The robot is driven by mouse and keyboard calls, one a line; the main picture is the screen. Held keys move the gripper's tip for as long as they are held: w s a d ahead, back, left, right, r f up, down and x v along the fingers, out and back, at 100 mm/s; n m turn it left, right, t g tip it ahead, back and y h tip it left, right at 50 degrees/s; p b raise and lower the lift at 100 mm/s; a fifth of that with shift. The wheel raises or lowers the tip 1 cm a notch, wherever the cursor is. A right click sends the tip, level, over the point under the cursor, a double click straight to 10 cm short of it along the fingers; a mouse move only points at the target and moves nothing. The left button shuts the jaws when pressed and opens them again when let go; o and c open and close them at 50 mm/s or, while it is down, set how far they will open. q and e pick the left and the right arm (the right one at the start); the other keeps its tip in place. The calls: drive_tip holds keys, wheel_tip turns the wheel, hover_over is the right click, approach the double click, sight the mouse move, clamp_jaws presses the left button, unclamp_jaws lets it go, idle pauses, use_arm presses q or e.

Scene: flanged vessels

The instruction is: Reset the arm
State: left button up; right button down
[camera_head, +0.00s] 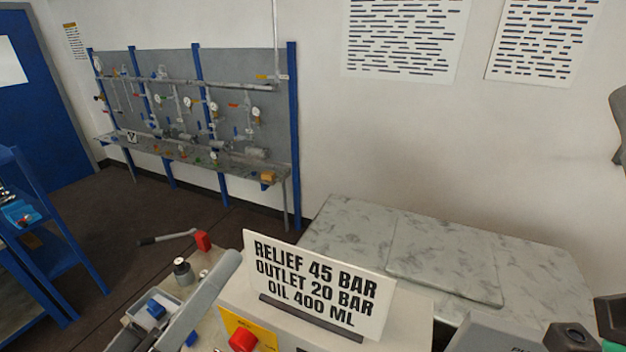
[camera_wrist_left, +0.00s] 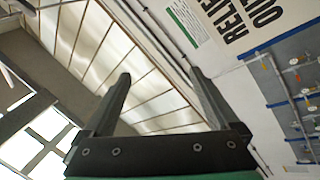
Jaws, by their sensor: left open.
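My left gripper (camera_wrist_left: 160,73) shows in the left wrist view. Its two dark fingers stand well apart with nothing between them. It points up toward the ceiling panels and the upper wall, away from any bench. Dark parts at the lower right of the head view are cut off by the frame, and I cannot tell what they are. I do not make out my right gripper in either view.
A sign (camera_head: 318,287) reading relief 45 bar, outlet 20 bar, oil 400 ml stands above a red button (camera_head: 243,340). A gauge panel (camera_head: 235,65) stands by the wall, a blue rack (camera_head: 55,235) at left.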

use_arm(q)
drive_tip(key=s+a+r+m+t+y+p, duration=0.1)
drive_tip(key=s+a+r+t+y, duration=0.2)
drive_tip(key=r, duration=0.4)
drive_tip(key=s+a+r+m+t+y, duration=0.1)
drive_tip(key=a+r+m+t+y, duration=0.2)
drive_tip(key=r, duration=0.4)
drive_tip(key=s+a+r+t+y+p, duration=0.1)
drive_tip(key=s+r+t+y, duration=0.15)
drive_tip(key=r+y, duration=0.35)
wheel_tip(320, 180, up, 16)
drive_tip(key=h+p, duration=0.2)
drive_tip(key=p, duration=1.3)
wheel_tip(320, 180, down, 27)
drive_tip(key=b, duration=2.7)
drive_tip(key=shift+w+f, duration=0.2)
